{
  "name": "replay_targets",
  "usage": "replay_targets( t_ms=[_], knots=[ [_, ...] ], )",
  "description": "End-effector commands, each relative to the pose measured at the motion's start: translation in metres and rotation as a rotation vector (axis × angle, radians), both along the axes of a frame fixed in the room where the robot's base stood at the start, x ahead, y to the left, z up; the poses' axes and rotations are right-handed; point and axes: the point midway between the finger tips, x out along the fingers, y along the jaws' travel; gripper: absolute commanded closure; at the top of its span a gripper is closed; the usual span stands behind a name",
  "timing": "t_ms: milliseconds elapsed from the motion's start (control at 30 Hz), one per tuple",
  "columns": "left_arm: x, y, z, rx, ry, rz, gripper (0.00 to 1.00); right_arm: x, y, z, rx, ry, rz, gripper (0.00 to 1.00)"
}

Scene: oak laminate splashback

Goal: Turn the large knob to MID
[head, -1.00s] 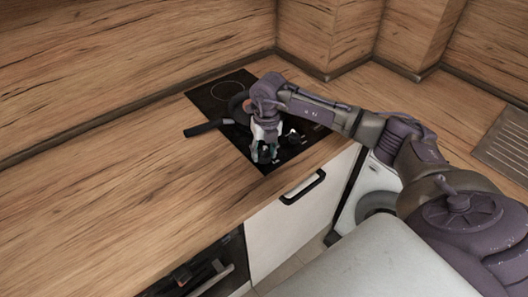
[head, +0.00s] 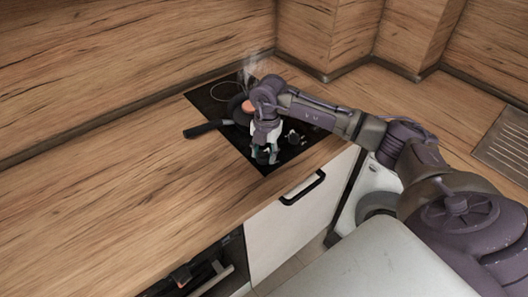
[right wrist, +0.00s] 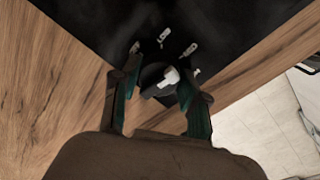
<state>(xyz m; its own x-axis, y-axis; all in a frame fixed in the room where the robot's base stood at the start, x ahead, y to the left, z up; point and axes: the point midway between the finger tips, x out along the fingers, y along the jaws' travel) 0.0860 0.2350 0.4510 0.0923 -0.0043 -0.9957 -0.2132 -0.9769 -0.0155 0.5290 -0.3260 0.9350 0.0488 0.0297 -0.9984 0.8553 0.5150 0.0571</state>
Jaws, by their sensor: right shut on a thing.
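The black hob (head: 205,98) is set in the wooden worktop. My right gripper (head: 264,157) points down at its front edge. In the right wrist view its two green-edged fingers (right wrist: 156,92) are closed on a round dark knob (right wrist: 152,76), one on each side. The knob has a white pointer (right wrist: 170,77), aimed to the upper right. Small white labels (right wrist: 164,36) stand around it on the black panel; I cannot read them. In the head view the gripper mostly hides this knob. My left gripper is not in view.
A dark pan with a long black handle (head: 203,130) stands on the hob, partly behind my wrist. A second dark knob (head: 293,137) sits to the right of the gripper. Vapour (head: 250,68) rises behind my wrist. The worktop (head: 110,170) at left is clear.

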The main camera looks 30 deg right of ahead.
Motion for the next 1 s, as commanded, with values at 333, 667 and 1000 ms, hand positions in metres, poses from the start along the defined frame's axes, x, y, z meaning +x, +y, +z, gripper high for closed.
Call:
replay_targets(
  t_ms=[333,667,1000],
  knots=[
    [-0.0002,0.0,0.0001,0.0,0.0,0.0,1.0,0.0004,-0.0006,0.0006,-0.001,-0.002,-0.05,0.91],
    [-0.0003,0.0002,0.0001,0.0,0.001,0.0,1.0,0.0004,-0.0006,0.0006,-0.001,-0.002,-0.05,0.51],
    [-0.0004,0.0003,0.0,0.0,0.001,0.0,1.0,0.0001,-0.0003,0.0003,-0.001,-0.001,-0.049,0.31]
  ],
)
